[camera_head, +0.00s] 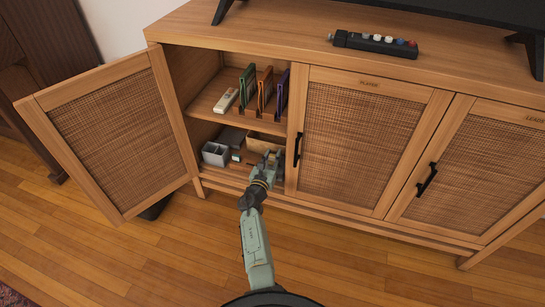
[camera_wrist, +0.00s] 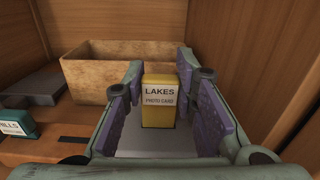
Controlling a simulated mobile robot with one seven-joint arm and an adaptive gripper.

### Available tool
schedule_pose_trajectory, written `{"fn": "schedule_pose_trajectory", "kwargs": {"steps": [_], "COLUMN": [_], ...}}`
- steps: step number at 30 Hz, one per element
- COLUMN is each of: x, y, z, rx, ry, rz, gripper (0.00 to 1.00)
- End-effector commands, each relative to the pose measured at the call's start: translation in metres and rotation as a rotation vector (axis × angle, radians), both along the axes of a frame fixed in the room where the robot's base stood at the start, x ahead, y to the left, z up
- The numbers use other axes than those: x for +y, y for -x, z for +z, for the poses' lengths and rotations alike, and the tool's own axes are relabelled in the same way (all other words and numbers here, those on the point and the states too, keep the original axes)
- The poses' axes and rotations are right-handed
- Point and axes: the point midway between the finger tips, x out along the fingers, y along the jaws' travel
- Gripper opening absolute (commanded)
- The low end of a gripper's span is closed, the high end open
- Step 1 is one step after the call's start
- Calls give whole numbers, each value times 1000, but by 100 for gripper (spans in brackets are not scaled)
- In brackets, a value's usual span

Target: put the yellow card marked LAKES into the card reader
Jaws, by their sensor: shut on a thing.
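The yellow card marked LAKES (camera_wrist: 159,107) stands between the fingers of my gripper (camera_wrist: 160,75) in the wrist view, its white label facing the camera. My gripper is shut on it. In the head view my gripper (camera_head: 268,162) reaches into the lower shelf of the open cabinet, where the card is too small to make out. I cannot tell for sure which thing is the card reader. A flat dark grey box (camera_wrist: 38,84) lies at the left of the shelf.
An open tan box (camera_wrist: 105,80) stands behind the card. A teal card marked HILLS (camera_wrist: 18,124) sits at left, near a dark slot (camera_wrist: 72,139) in a wooden surface. A grey divided holder (camera_head: 215,154) stands left on the shelf. The cabinet wall (camera_wrist: 250,70) is close at right.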

Motion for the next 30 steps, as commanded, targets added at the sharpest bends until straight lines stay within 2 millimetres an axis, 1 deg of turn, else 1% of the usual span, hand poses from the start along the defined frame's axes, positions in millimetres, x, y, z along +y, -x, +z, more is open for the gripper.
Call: {"fn": "schedule_pose_trajectory", "kwargs": {"steps": [30], "x": [0], "y": [0], "z": [-21], "rx": [0], "ry": [0], "rz": [0], "gripper": [13]}}
